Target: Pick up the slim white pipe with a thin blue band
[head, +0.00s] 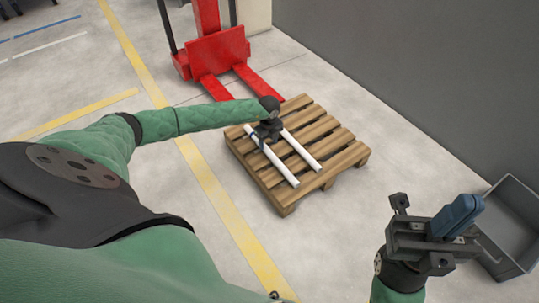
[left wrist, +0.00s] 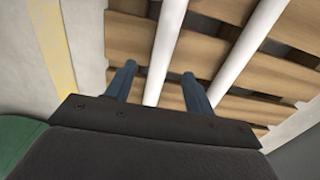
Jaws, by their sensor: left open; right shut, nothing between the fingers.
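Two slim white pipes lie roughly parallel on the wooden pallet (head: 335,150): a left pipe (head: 282,169) and a right pipe (head: 303,150). No blue band shows on either, so I cannot tell which pipe has it. My left gripper (head: 263,137) is over the far part of the pipes and hides some of them. In the left wrist view its fingers (left wrist: 159,78) are apart, with one pipe (left wrist: 166,45) showing between them and the other pipe (left wrist: 248,42) to the right. Whether the fingers reach down around the pipe is unclear. My right gripper (head: 461,213) is shut and empty, away from the pallet.
A red pallet jack (head: 217,52) stands behind the pallet with its forks toward it. A grey bin (head: 515,220) is at the right by the dark wall (head: 430,70). Yellow lines (head: 215,190) mark the floor, which is clear left of the pallet.

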